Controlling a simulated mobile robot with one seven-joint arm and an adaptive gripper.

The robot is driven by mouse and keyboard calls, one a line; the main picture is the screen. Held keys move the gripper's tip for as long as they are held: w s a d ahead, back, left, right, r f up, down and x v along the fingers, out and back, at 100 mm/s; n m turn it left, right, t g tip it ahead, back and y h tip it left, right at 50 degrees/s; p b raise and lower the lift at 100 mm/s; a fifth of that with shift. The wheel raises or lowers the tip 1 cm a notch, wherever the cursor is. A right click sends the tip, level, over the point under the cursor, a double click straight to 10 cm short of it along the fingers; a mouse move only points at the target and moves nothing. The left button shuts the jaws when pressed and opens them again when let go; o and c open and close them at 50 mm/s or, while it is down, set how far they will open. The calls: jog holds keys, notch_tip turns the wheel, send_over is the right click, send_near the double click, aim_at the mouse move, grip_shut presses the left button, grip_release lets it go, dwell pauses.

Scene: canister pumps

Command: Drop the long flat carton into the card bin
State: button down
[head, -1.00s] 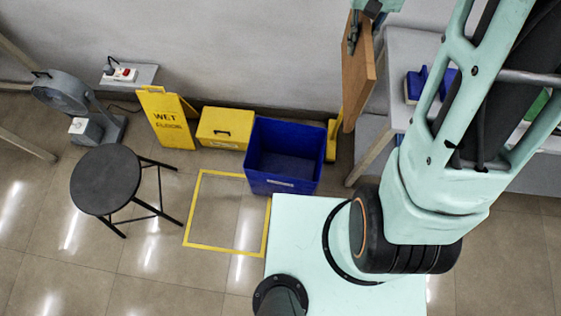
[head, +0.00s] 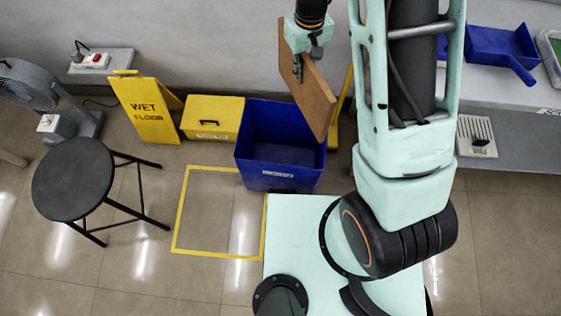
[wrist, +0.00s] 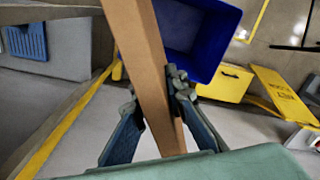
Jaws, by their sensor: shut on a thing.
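The long flat carton (head: 312,92) is brown and hangs tilted from my gripper (head: 297,68), which is shut on it near its upper left edge. In the wrist view the carton (wrist: 140,60) shows edge-on between the two fingers of my gripper (wrist: 154,92). The blue bin (head: 270,181), with a white label whose text I cannot read, stands open on the floor against the wall. In the head view the carton's lower end overlaps the bin's right rim. In the wrist view the bin (wrist: 222,20) lies just right of the carton, partly hidden by it.
A yellow box (head: 213,118) and a yellow wet-floor sign (head: 146,112) stand left of the bin. A black stool (head: 74,180) is farther left. A grey bench with a blue dustpan (head: 500,48) is at right. The yellow floor outline (head: 178,215) is empty.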

jog(key=a+f+n+b, duration=0.1)
jog(key=f+b, duration=0.6)
jog(key=f, duration=0.6)
jog(key=s+a+f+n+b, duration=0.1)
jog(key=a+f+n+b, duration=0.1)
jog(key=f+b, duration=0.6)
notch_tip(320, 180, down, 6)
jog(key=shift+s+a+r, duration=0.2)
jog(key=shift+s+r, duration=0.05)
jog(key=c, duration=1.8)
grip_release()
jog(key=shift+c, duration=0.2)
jog(key=shift+r, duration=0.1)
notch_tip(320, 180, up, 12)
